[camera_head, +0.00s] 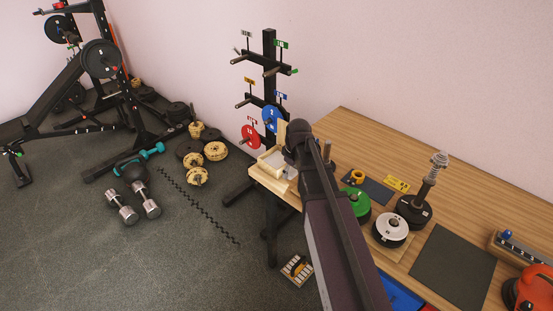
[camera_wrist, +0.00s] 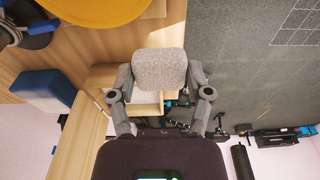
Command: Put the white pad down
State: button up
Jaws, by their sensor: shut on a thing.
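The white pad (camera_wrist: 159,69), a pale speckled block with rounded corners, is in the wrist view between my two fingers. My gripper (camera_wrist: 160,80) is shut on it, with a finger at each side. In the head view my arm reaches to the table's far left corner. My gripper (camera_head: 291,158) is there, mostly hidden behind the arm, over or beside a shallow wooden tray (camera_head: 263,170). The tray (camera_wrist: 150,109) also shows behind the pad in the wrist view. I cannot tell whether the pad touches anything below it.
The wooden table (camera_head: 350,125) holds a green plate (camera_head: 357,203), a white plate (camera_head: 391,228), a black weight with an upright post (camera_head: 414,208) and a bare dark mat (camera_head: 452,268). A plate rack (camera_head: 270,75) with red and blue discs stands just behind the tray.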

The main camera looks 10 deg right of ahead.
jog(key=b, duration=0.1)
send_over(277, 161)
jog(key=s, duration=0.2)
jog(key=shift+w+d+f, duration=0.1)
jog(key=shift+d+f, duration=0.05)
jog(key=shift+f, duration=0.4)
jog(key=shift+w, duration=0.35)
jog(key=shift+w+f+b, duration=0.3)
jog(key=shift+f+b, duration=1.55)
jog(key=shift+f, duration=0.15)
jog(key=o, duration=1)
